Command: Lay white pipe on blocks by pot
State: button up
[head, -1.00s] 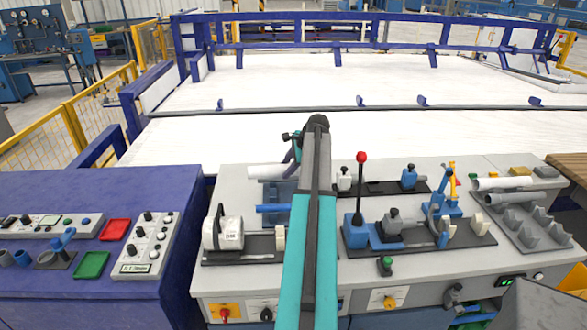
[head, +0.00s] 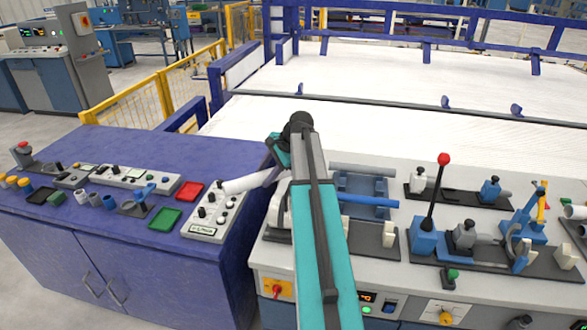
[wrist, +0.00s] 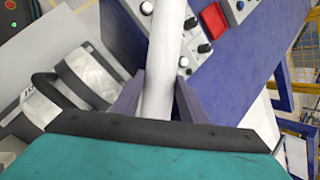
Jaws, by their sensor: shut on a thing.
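My gripper (wrist: 160,98) is shut on the white pipe (wrist: 164,50), with one dark finger on either side. In the head view the white pipe (head: 247,183) reaches left from my gripper, over the right end of the blue cabinet, near the grey button box (head: 215,212). My arm hides the gripper's fingers in this view. Several small cups (head: 95,200) stand on the cabinet left of the pipe; I cannot tell which thing is the pot. Pale upright blocks (head: 389,234) stand on the grey bench at right; I cannot tell if these are the task's blocks.
The blue cabinet (head: 130,240) also carries a red tray (head: 188,191), a green tray (head: 164,219) and a long control box (head: 126,178). A blue pipe (head: 368,200) lies on the grey bench. A tall red-knobbed lever (head: 432,205) stands farther right.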

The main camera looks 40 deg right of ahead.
jog(key=a+f+n+g+y+b, duration=0.1)
jog(key=a+n, duration=0.7)
jog(key=a, duration=2.8)
jog(key=g+y, duration=0.1)
jog(key=g, duration=0.1)
jog(key=shift+s+a+n+g+y, duration=0.15)
jog(key=shift+s+n+g+y, duration=0.15)
jog(key=shift+g, duration=0.1)
jog(key=shift+f, duration=0.1)
